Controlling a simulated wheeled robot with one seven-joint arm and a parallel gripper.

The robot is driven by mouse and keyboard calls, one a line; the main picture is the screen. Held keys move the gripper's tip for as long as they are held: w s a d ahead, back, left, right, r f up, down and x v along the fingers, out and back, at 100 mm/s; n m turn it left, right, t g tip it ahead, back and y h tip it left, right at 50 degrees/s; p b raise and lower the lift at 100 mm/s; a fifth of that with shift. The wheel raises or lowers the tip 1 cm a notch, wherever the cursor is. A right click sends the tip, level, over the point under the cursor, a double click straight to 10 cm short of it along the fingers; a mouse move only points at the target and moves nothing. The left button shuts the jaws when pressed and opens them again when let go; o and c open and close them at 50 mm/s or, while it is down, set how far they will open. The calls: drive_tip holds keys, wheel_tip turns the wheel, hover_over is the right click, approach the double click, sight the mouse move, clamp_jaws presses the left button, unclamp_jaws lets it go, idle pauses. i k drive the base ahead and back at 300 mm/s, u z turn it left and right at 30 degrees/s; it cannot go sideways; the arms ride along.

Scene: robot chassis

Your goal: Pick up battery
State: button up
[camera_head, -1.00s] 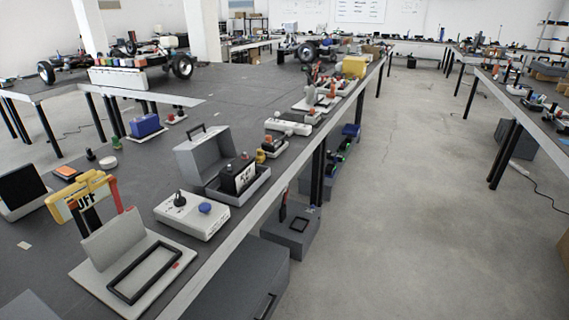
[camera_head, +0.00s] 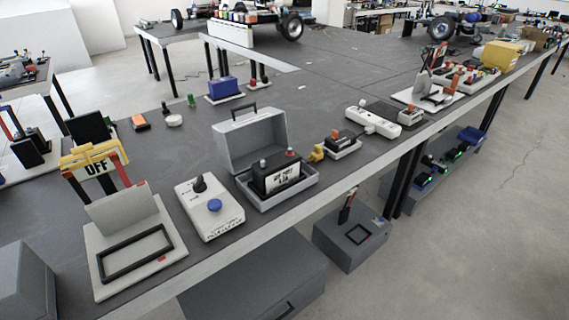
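A black battery (camera_head: 268,181) with a white label on its front sits upright in the tray of an open grey case (camera_head: 308,187). The case's lid (camera_head: 250,139) stands raised behind the battery, with a dark handle on top. The case's front wall hides the battery's lower part. My gripper is not in view.
A white control box (camera_head: 208,209) with a blue button stands left of the case. A stand with a yellow OFF switch (camera_head: 94,165) is further left. A small device (camera_head: 342,144) and a white power strip (camera_head: 373,122) lie to the right.

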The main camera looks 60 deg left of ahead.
sight(271, 173)
drive_tip(key=u, duration=0.35)
drive_tip(key=i, duration=0.9)
drive_tip(key=u, duration=0.4)
